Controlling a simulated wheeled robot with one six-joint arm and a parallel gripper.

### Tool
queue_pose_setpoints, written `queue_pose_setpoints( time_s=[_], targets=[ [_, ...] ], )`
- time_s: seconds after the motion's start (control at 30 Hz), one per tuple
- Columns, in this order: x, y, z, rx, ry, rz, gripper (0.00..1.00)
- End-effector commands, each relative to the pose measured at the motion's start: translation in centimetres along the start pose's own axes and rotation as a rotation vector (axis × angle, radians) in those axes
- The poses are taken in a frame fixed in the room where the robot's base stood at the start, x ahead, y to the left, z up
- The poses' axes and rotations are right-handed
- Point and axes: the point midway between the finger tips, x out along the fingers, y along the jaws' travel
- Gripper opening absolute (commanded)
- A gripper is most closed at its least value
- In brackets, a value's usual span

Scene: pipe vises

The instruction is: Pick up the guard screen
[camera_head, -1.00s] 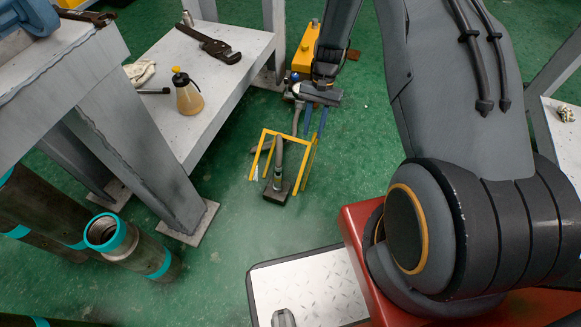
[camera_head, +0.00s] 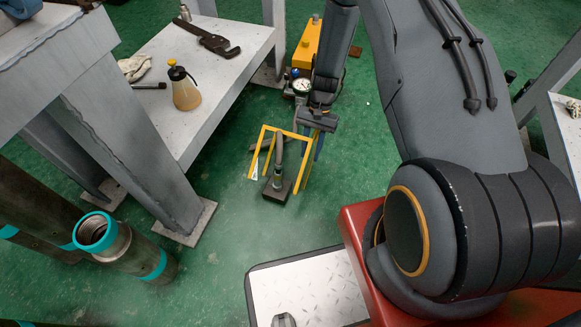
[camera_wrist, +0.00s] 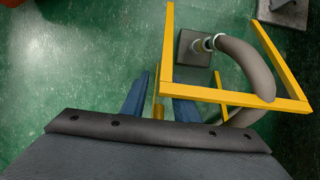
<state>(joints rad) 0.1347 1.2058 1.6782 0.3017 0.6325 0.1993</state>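The guard screen, a yellow open frame (camera_head: 258,148), stands on the green floor around a grey hose and a dark block in the head view. In the wrist view its yellow bars (camera_wrist: 237,97) fill the upper right. My gripper (camera_head: 318,144) is at the frame's right side. In the wrist view my gripper (camera_wrist: 158,97) has its two blue fingers apart, with a yellow bar showing between them. Whether the fingers touch the bar cannot be told.
A grey hose (camera_wrist: 247,66) curves through the frame from a square block (camera_wrist: 191,48). A pressure gauge (camera_head: 302,85) and a yellow block (camera_head: 306,47) stand behind. A grey bench (camera_head: 218,75) holds a wrench and a spray bottle.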

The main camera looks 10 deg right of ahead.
Motion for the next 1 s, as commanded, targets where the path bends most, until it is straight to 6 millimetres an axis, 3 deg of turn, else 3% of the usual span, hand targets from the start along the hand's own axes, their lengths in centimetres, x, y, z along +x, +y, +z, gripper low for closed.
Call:
queue_pose_setpoints(
  time_s=[0.13, 0.37, 0.53, 1.0],
  targets=[
    [2.1, 0.0, 0.0, -0.001, -0.002, 0.001, 0.27],
    [2.2, 0.0, 0.0, -0.001, 0.000, 0.000, 0.27],
    [2.1, 0.0, 0.0, -0.001, 0.000, 0.000, 0.00],
    [2.1, 0.0, 0.0, -0.001, 0.001, 0.000, 0.00]
  ],
)
